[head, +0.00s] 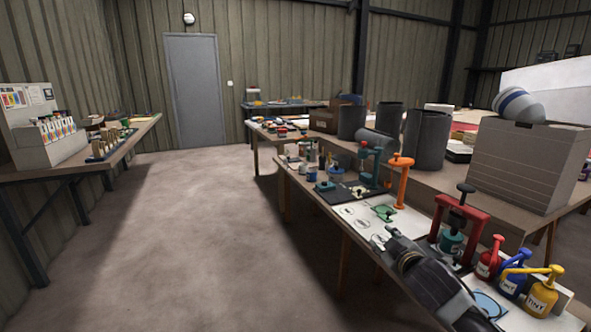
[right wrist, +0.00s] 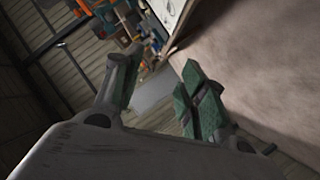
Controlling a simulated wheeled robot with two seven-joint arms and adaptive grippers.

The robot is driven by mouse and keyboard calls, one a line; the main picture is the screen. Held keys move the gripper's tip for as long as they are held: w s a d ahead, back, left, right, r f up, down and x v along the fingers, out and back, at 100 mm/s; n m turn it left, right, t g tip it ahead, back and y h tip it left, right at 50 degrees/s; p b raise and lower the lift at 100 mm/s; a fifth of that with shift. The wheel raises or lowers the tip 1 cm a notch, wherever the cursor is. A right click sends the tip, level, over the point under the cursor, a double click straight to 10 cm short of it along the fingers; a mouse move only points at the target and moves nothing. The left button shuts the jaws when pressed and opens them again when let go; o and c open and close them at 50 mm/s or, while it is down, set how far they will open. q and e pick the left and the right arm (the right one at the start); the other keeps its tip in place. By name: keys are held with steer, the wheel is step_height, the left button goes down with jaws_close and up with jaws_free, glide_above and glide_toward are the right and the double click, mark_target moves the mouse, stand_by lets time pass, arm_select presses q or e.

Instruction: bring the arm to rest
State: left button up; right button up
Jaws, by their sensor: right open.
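My right gripper (head: 382,238) is over the near part of the right-hand workbench (head: 345,205), beside its front edge. In the right wrist view its two green-padded fingers (right wrist: 155,85) stand wide apart, with nothing between them. The arm reaches in from the lower right of the head view. Close to the gripper are a white sheet with printed outlines (head: 358,216) and a dark red press (head: 462,213) with a teal can in it. My left gripper is not in view.
Red (head: 489,262), blue (head: 511,281) and yellow (head: 541,297) pump bottles stand right of my arm. An orange stand (head: 402,180) rises behind the gripper. A grey box (head: 525,165) stands on the rear table. The floor (head: 190,235) to the left is clear.

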arm_select(q)
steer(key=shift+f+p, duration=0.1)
steer(key=shift+p, duration=0.45)
arm_select(e)
steer(key=s+a+f+m+g+y, duration=0.1)
steer(key=s+a+f+m+g, duration=0.2)
steer(key=s+f, duration=1.2)
steer(key=s+a+f+m+g+y, duration=0.2)
steer(key=s+a+f+g, duration=0.4)
steer(key=s+f, duration=0.9)
step_height(320, 180, down, 5)
steer(key=shift+s+a+m, duration=0.4)
steer(key=shift+a+m, duration=0.3)
steer(key=shift+a, duration=0.35)
arm_select(q)
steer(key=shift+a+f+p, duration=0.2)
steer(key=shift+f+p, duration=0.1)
steer(key=shift+p, duration=0.55)
arm_select(e)
steer(key=shift+d+f, duration=0.1)
steer(key=shift+f, duration=0.2)
